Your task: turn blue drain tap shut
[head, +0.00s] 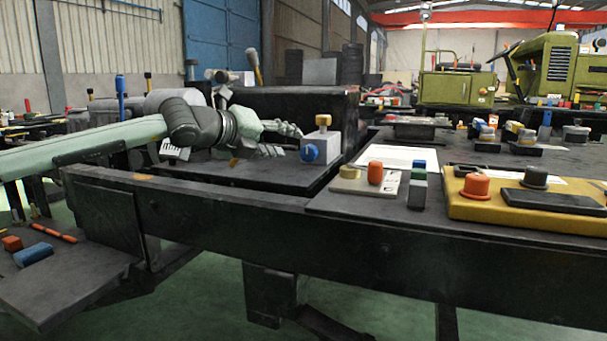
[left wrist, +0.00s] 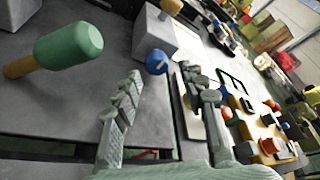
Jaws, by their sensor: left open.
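The blue drain tap (head: 309,153) is a round blue knob on the front of a grey block (head: 322,147). A yellow-tan knob (head: 323,121) stands on top of that block. My left gripper (head: 289,140) comes in from the left, its fingers open and pointing at the block, just left of the blue tap. In the left wrist view the blue tap (left wrist: 156,62) lies ahead, between the lines of the two spread fingers (left wrist: 163,80), with nothing gripped. Whether a finger touches the tap I cannot tell. My right gripper is not in view.
A green-headed mallet (left wrist: 68,45) lies left of the fingers in the left wrist view. Right of the block are a white sheet (head: 397,157), a plate with an orange knob (head: 375,172), and a yellow panel (head: 530,208). A dark beam (head: 230,216) runs along the front.

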